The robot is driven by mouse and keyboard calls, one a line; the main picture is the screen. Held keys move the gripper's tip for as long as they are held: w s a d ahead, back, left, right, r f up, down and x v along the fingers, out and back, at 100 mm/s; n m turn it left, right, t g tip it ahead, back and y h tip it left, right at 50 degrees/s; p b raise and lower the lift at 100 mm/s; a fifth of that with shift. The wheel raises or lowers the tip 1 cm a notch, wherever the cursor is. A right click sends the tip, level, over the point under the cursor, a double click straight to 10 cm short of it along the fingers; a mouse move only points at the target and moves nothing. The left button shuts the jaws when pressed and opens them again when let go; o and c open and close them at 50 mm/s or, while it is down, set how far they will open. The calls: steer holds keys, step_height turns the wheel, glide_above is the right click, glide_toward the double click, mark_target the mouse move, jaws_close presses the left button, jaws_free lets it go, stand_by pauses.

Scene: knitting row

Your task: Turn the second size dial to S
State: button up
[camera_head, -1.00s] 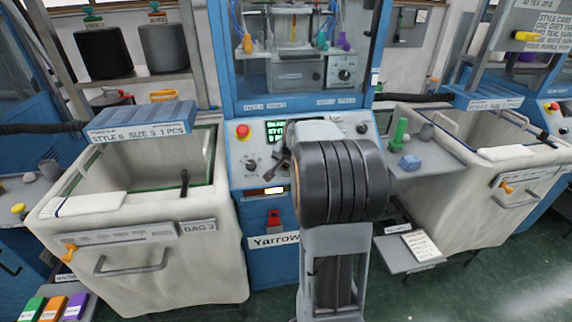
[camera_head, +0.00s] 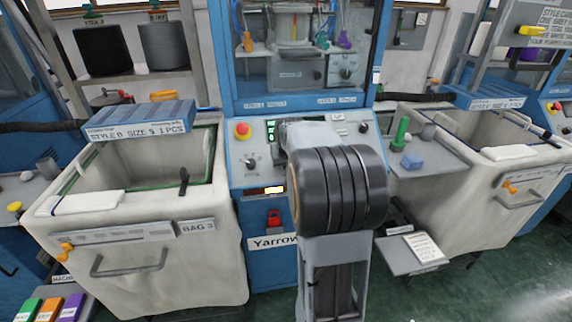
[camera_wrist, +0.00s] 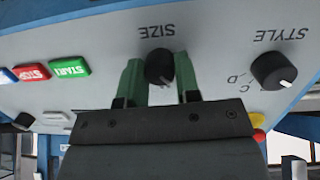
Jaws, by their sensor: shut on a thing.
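In the wrist view, which is upside down, the black size dial (camera_wrist: 160,68) sits on the grey panel below the word SIZE. My gripper (camera_wrist: 158,63) has one green finger on each side of the dial and is shut on it. A small light pointer mark shows on the dial's lower edge. Its size letters are hidden by my gripper, so I cannot tell the setting. In the head view, the control panel (camera_head: 258,180) of the blue machine is partly covered by my arm, which hides my gripper and the size dial.
The style dial (camera_wrist: 273,70), with letters C and D beside it, is right of my gripper. Green START (camera_wrist: 70,68) and red STOP (camera_wrist: 31,72) buttons are to the left. A red emergency button (camera_head: 242,131) is on the panel. Bag bins (camera_head: 190,270) stand on both sides.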

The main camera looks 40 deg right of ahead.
steer(key=shift+n, duration=0.4)
steer(key=o, duration=0.9)
steer(key=v, duration=1.4)
steer(key=shift+w+a, duration=0.1)
